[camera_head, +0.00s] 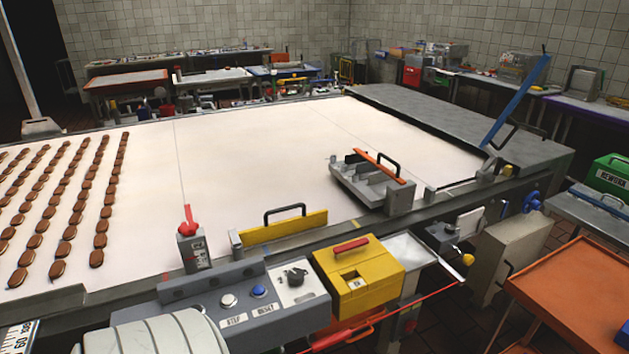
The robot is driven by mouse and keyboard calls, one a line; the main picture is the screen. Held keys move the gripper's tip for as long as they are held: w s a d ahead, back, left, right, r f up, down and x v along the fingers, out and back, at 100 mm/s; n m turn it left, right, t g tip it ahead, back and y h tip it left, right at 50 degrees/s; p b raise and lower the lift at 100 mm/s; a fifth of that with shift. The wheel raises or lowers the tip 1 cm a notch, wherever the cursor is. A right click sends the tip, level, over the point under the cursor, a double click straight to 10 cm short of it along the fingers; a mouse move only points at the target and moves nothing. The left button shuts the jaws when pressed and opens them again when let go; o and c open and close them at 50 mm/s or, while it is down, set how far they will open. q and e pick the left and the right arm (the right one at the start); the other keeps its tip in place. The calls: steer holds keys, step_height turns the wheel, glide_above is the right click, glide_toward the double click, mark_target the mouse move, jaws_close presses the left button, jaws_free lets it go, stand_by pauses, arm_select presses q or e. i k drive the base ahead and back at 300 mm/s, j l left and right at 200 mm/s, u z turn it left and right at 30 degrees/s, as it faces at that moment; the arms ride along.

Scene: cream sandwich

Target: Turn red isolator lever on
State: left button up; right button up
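A red lever (187,219) stands upright on top of a small grey box (193,248) with a label on its front. The box is at the near edge of the white conveyor belt (250,160), behind the control panel. A second red bar handle (351,245) lies on top of a yellow box (358,277) to the right. Which on or off position the lever is in cannot be read. Neither of my grippers shows in the head view.
The grey control panel (245,298) carries STEP and RESET buttons and a black knob (296,277). A yellow plate with a black handle (283,226) stands right of the lever. Rows of brown biscuits (69,233) lie on the belt at left. An orange tray (580,285) is at right.

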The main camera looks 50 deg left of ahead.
mark_target(347, 246)
steer(key=u, duration=1.45)
steer(key=i+j+u, duration=0.2)
steer(key=j, duration=0.15)
steer(key=i+j+u, duration=0.2)
steer(key=j, duration=0.15)
steer(key=k, duration=0.1)
